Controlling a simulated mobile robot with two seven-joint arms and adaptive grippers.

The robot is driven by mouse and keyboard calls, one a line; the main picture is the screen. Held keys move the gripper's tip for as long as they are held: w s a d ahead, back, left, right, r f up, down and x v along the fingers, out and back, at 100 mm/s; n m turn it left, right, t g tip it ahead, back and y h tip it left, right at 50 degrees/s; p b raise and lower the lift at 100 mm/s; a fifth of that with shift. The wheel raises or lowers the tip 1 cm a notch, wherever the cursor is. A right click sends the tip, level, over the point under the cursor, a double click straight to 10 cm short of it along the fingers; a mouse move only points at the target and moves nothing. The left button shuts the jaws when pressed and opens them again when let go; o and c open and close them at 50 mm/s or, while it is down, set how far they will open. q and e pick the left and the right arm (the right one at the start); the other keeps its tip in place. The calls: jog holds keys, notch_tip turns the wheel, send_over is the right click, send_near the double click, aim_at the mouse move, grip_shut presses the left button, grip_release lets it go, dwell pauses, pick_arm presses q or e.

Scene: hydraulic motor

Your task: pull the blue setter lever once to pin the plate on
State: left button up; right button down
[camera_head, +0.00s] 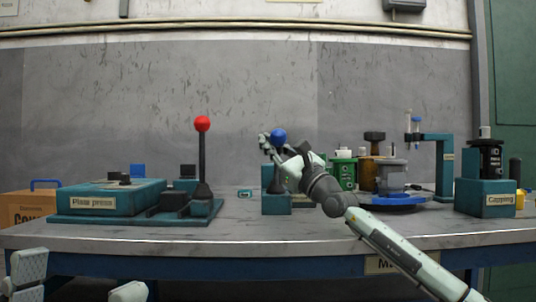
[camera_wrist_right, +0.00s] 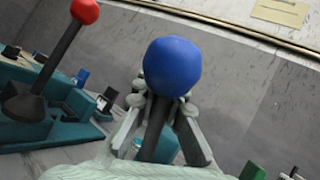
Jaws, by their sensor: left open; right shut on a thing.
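The blue setter lever has a blue ball knob (camera_head: 279,134) on a dark stem and stands upright on a teal base (camera_head: 276,205) at the middle of the bench. My right gripper (camera_head: 272,147) reaches in from the right and is shut on the lever just below the ball. In the right wrist view the blue ball (camera_wrist_right: 172,67) sits above the fingers, with the dark stem (camera_wrist_right: 157,130) between them. My left gripper (camera_head: 80,281) is open and empty at the bottom left, in front of the bench. I cannot clearly make out the plate.
A red-knobbed lever (camera_head: 202,124) stands on the teal plate press (camera_head: 110,195) to the left. Right of my arm, a grey housing (camera_head: 391,175) sits on a blue round stand (camera_head: 398,200). A teal post (camera_head: 444,165) and a labelled teal box (camera_head: 485,197) stand further right.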

jog(key=shift+s+f+n+y+b, duration=0.3)
jog(key=shift+s+n+y+b, duration=0.25)
jog(key=shift+b, duration=0.4)
jog(key=shift+a+f, duration=0.1)
jog(key=c, duration=1.8)
grip_release()
jog(key=shift+o, duration=0.2)
jog(key=s+d, duration=0.9)
jog(key=shift+s+f, duration=0.25)
jog(key=shift+s, duration=0.1)
